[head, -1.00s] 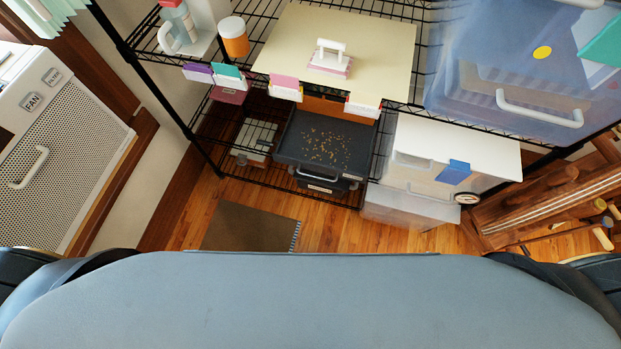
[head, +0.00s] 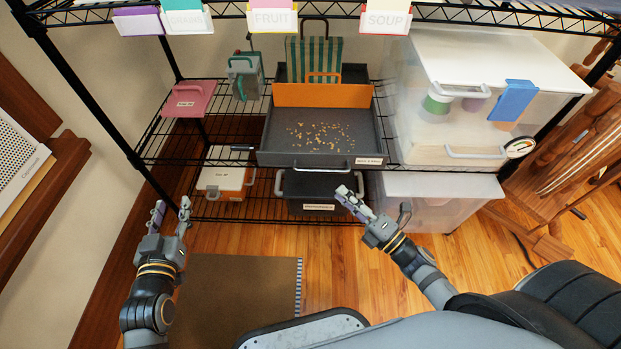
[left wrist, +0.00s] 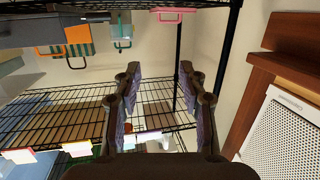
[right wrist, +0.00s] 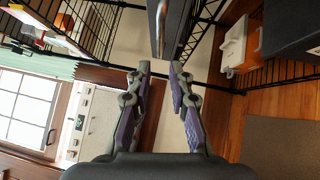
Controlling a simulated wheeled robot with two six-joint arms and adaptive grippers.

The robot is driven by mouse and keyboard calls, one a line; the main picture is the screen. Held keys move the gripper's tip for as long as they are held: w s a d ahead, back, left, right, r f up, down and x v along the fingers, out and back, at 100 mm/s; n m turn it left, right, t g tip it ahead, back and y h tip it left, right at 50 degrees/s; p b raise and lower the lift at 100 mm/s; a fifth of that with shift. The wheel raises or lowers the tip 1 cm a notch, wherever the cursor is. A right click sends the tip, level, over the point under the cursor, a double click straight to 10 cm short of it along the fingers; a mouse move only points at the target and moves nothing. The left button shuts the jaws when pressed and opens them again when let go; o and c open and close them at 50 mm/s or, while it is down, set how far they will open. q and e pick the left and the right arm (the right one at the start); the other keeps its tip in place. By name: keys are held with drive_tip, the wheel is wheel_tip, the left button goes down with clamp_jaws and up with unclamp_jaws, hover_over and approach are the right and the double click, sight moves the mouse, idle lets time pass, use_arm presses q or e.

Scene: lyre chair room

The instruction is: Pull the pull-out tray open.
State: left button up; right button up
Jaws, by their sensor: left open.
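The pull-out tray (head: 340,147) is dark grey with an orange back panel (head: 322,95) and yellowish crumbs inside. It sits on the middle wire shelf in the head view, and its front handle (head: 320,163) faces me. A small label is at its front right corner. My left gripper (head: 171,210) is open and empty, left of and below the tray, over the floor. It shows open in the left wrist view (left wrist: 154,75). My right gripper (head: 377,203) is open and apart from the tray, below its right front corner. A dark edge lies beyond its fingertips in the right wrist view (right wrist: 160,68).
A black bin (head: 318,188) stands below the tray, and an orange-and-white box (head: 225,181) to its left. Clear bins (head: 445,125) stand on the right. A pink box (head: 190,98) lies on the left of the shelf. Labelled cards hang overhead. A mat (head: 235,295) lies on the floor.

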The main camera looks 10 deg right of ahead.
sight(318, 170)
drive_tip(key=x, duration=1)
drive_tip(key=shift+w, duration=0.25)
use_arm(q)
drive_tip(key=r, duration=0.1)
drive_tip(key=r+t, duration=0.1)
drive_tip(key=r, duration=0.1)
drive_tip(key=shift+w, duration=0.4)
use_arm(e)
clamp_jaws()
